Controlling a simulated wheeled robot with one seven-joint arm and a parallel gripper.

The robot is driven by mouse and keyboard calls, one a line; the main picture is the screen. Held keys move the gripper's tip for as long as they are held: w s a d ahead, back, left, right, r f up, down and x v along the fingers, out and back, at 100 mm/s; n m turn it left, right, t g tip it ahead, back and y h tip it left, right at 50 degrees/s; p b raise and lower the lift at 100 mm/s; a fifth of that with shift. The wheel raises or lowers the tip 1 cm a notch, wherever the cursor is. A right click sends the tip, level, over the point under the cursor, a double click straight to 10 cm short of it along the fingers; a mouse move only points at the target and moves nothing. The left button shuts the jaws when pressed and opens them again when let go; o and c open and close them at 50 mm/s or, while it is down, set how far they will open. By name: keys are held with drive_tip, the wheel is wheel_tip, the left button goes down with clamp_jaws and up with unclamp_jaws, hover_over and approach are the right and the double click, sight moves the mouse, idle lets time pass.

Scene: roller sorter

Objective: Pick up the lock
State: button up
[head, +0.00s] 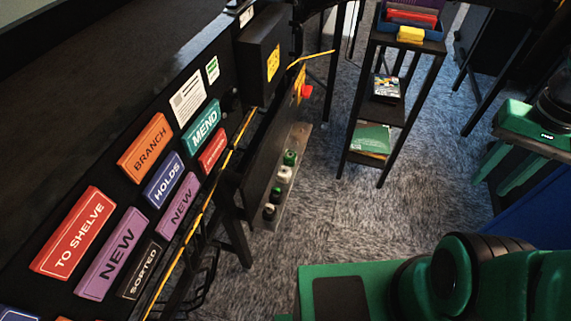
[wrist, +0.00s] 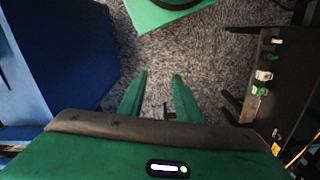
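I cannot make out for sure which thing is the lock. Several small objects stand in a row on a narrow grey ledge (head: 290,196) low beside a dark panel: a green one (head: 290,158), a white one (head: 284,174) and dark ones (head: 276,195). The row also shows at the right of the wrist view, with a white object (wrist: 263,75) and a green object (wrist: 259,91). My gripper (head: 493,188) is at the right of the head view, well away from the ledge. In the wrist view its two green fingers (wrist: 160,76) are apart, with only carpet between them.
A black sorter with coloured labels (head: 147,148) fills the left. A red knob (head: 306,91) is on a panel past the ledge. A narrow black shelf stand (head: 397,110) holds books. A blue surface (wrist: 60,60) is left of my gripper. Carpet (head: 325,225) between is clear.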

drive_tip(key=shift+w+a, duration=0.2)
drive_tip(key=shift+w, duration=0.1)
